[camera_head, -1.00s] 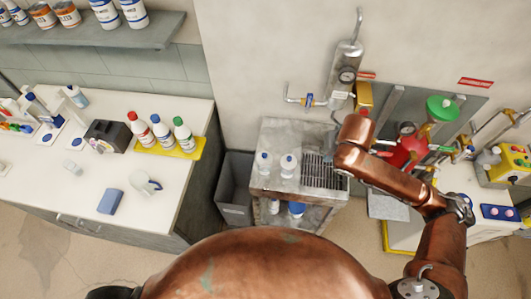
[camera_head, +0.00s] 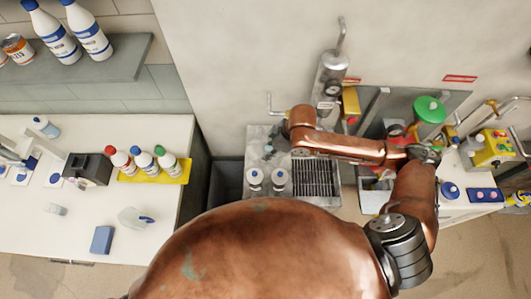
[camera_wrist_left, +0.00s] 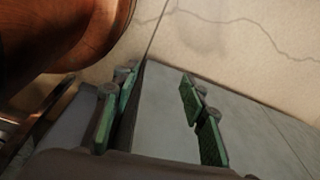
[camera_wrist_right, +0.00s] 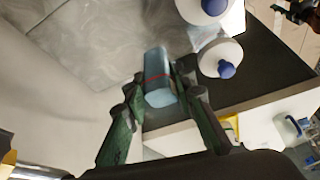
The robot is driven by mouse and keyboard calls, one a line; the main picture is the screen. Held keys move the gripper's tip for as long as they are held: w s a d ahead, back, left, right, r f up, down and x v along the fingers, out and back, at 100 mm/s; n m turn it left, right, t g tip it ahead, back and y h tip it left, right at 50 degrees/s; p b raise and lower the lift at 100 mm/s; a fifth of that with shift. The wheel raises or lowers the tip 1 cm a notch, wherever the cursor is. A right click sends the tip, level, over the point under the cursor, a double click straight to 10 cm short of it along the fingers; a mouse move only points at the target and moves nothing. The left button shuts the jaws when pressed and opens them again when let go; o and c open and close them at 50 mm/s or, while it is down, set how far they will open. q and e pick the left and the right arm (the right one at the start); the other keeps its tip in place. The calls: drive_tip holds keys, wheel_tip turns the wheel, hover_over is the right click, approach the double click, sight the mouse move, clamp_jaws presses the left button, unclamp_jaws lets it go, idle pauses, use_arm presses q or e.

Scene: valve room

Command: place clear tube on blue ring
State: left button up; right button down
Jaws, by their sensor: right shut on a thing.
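In the right wrist view, my right gripper (camera_wrist_right: 158,85) is shut on a bluish see-through tube (camera_wrist_right: 158,72) with a thin red line. The tube is above the grey metal stand. In the head view, my right arm reaches across the stand, and its fingers are mostly hidden. My left gripper (camera_wrist_left: 156,88) is open and empty beside a grey cabinet. A blue round piece (camera_head: 450,190) lies on the right counter. I cannot tell whether it is a ring. Small blue items on white pads (camera_head: 54,178) lie at the far left, too small to make out.
Two white blue-capped bottles (camera_head: 267,180) stand on the metal stand (camera_head: 258,140), left of its dark grate (camera_head: 316,180). A dark bin (camera_head: 225,182) stands between the stand and the left counter (camera_head: 150,215). A yellow tray (camera_head: 176,173) holds three bottles. Pipes and valves crowd the right.

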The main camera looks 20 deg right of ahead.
drive_tip(key=f, duration=0.5)
drive_tip(key=shift+s+a+f, duration=0.15)
drive_tip(key=shift+s+a, duration=0.05)
drive_tip(key=shift+f, duration=0.25)
wheel_tip(320, 180, down, 4)
drive_tip(key=shift+d+r, duration=0.1)
drive_tip(key=shift+r, duration=0.1)
drive_tip(key=shift+f, duration=0.1)
drive_tip(key=c, duration=1.8)
unclamp_jaws()
drive_tip(key=shift+o, duration=0.9)
use_arm(q)
drive_tip(key=shift+g, duration=0.3)
drive_tip(key=s, duration=0.4)
drive_tip(key=shift+s+a+f, duration=0.1)
drive_tip(key=shift+a+f, duration=0.05)
drive_tip(key=shift+f, duration=0.05)
